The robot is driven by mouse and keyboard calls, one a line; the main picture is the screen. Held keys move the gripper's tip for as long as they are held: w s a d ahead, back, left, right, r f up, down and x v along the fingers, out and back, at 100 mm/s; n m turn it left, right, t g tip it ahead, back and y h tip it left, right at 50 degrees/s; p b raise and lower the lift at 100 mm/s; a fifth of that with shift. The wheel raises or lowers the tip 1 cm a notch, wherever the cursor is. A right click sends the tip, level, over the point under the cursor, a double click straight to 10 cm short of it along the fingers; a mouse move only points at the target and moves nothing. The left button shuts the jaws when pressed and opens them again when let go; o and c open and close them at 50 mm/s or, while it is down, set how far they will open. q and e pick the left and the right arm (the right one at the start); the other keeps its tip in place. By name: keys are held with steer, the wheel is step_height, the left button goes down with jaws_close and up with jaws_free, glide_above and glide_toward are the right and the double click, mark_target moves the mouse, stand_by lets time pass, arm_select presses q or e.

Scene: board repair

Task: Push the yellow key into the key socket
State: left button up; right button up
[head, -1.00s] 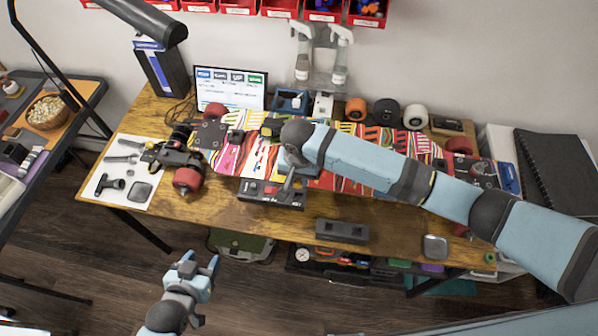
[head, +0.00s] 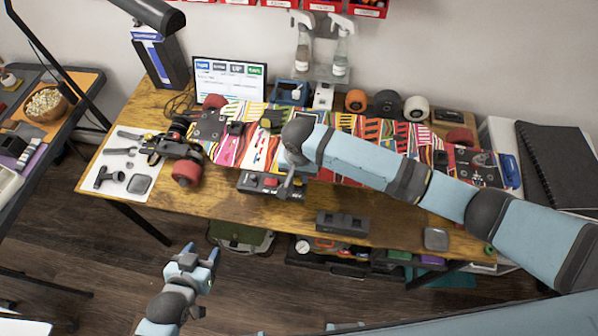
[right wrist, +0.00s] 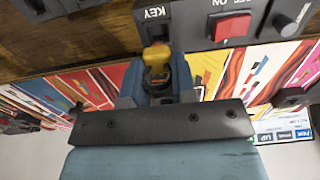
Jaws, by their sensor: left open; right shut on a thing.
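The control box (head: 258,188) with a red switch sits at the front edge of the table. My right gripper (head: 287,190) is at the box. In the right wrist view it (right wrist: 158,84) is shut on the yellow key (right wrist: 157,57). The key's far end meets the dark socket; how deep it sits is hidden. My left gripper (head: 194,258) is open and empty, low in front of the table.
A patterned skateboard deck (head: 235,140) lies behind the box, partly under my right arm. A red switch (right wrist: 231,28) and a dark knob (right wrist: 291,16) sit beside the socket. A dark block (head: 342,223) lies at the front edge.

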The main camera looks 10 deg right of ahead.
steer(key=shift+f, duration=0.7)
stand_by(0.3)
steer(key=shift+p, duration=0.65)
steer(key=shift+f, duration=0.4)
stand_by(1.0)
steer(key=shift+p, duration=0.55)
steer(key=shift+f, duration=0.65)
stand_by(0.9)
steer(key=o, duration=1.3)
steer(key=shift+r, duration=0.2)
